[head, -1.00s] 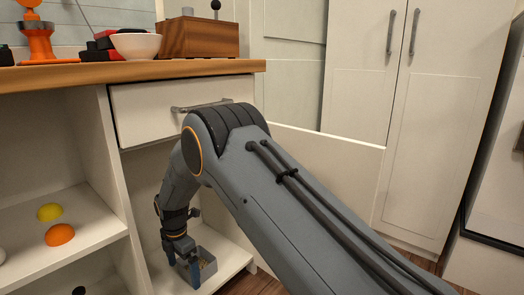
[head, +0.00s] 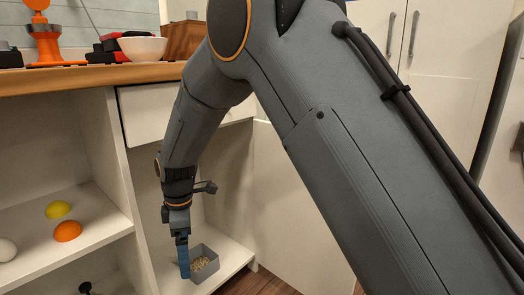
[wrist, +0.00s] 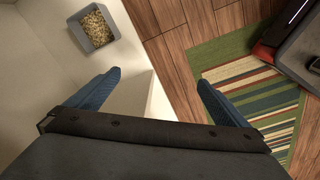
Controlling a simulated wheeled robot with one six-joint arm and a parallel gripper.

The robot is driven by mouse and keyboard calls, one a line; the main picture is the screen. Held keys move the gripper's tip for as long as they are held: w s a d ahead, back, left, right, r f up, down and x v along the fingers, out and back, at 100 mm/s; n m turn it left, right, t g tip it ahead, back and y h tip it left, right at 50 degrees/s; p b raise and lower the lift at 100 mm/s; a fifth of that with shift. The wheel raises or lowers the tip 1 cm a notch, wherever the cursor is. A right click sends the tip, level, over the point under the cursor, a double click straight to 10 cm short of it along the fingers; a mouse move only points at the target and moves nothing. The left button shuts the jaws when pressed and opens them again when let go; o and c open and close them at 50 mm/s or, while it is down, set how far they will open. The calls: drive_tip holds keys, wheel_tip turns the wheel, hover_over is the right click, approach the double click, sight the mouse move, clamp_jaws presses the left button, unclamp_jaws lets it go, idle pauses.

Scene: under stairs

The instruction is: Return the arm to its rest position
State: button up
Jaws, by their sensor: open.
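My arm reaches across the right of the head view and bends down in front of the cabinet. My gripper (head: 184,260) hangs low in the open cabinet compartment, next to a small grey bin (head: 204,265) holding pale, grainy contents. In the wrist view my gripper (wrist: 150,95) has its two blue fingers wide apart with nothing between them. The grey bin also shows in the wrist view (wrist: 92,28), beyond the left finger and apart from it. The bin stands upright on the pale cabinet floor.
An open cabinet door (head: 300,200) stands right of the compartment, partly behind my arm. The countertop (head: 60,80) above carries a white bowl (head: 143,48) and a wooden box (head: 182,40). Left shelf holds yellow (head: 58,209) and orange (head: 68,231) balls. A striped rug (wrist: 250,85) lies on the wooden floor.

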drive_tip(key=s+d+r+m, duration=0.8)
drive_tip(key=s+d+r, duration=0.2)
drive_tip(key=s+r, duration=0.4)
drive_tip(key=s+d+r+m+y+p, duration=0.1)
drive_tip(key=s+d+m, duration=0.2)
drive_tip(key=s+d, duration=0.3)
drive_tip(key=s+d+m, duration=0.4)
drive_tip(key=s, duration=0.4)
drive_tip(key=d+r+m+p, duration=0.2)
drive_tip(key=d+r+p, duration=0.4)
drive_tip(key=r+p, duration=0.3)
drive_tip(key=d+r+m+h+p, duration=0.1)
drive_tip(key=d+r+p, duration=0.6)
drive_tip(key=p, duration=0.9)
drive_tip(key=d+r+m+p, duration=0.3)
drive_tip(key=d+r+p, duration=0.4)
drive_tip(key=r+p, duration=0.5)
drive_tip(key=shift+s+d+r+m+h+p, duration=0.3)
drive_tip(key=shift+s+r+p, duration=0.1)
drive_tip(key=shift+p, duration=0.15)
